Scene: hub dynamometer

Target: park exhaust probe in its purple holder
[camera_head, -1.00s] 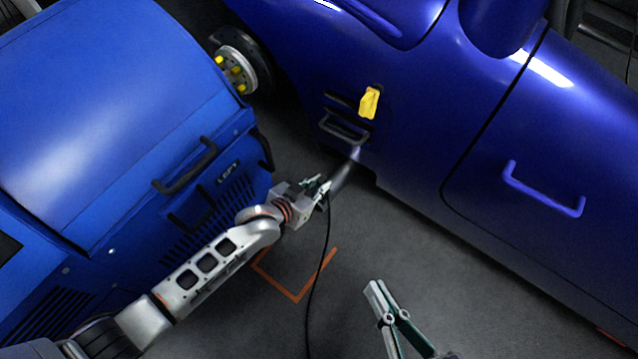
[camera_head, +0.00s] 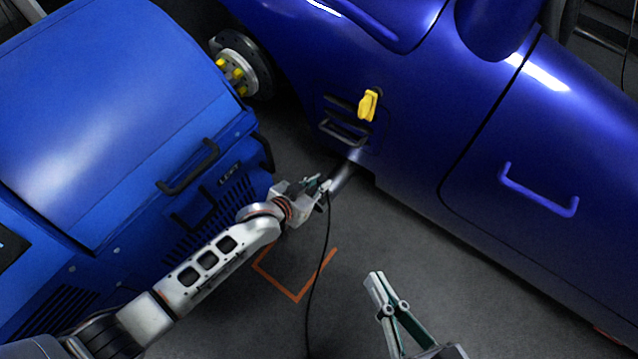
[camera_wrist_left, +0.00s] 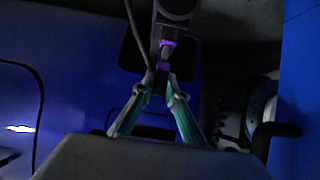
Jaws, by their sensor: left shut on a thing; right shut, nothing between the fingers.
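My left gripper (camera_head: 322,184) is shut on the exhaust probe, close to the car's dark exhaust pipe (camera_head: 345,174). In the left wrist view, the left gripper's fingertips (camera_wrist_left: 160,78) close around the lower end of the probe (camera_wrist_left: 163,60), which shows purple bands. The probe lines up with the dark pipe end (camera_wrist_left: 174,14); how far it sits inside is unclear. A thin black cable (camera_head: 325,240) hangs from the probe to the floor. My right gripper (camera_head: 375,284) is shut and empty, low in the head view. I cannot make out a separate purple holder.
The blue car (camera_head: 430,150) fills the upper right, with a yellow tab (camera_head: 368,105) and grey handle (camera_head: 344,132). A blue cabinet (camera_head: 110,110) with black handles stands left, beside a wheel hub (camera_head: 234,70). Grey floor with orange marking (camera_head: 296,298) lies open between.

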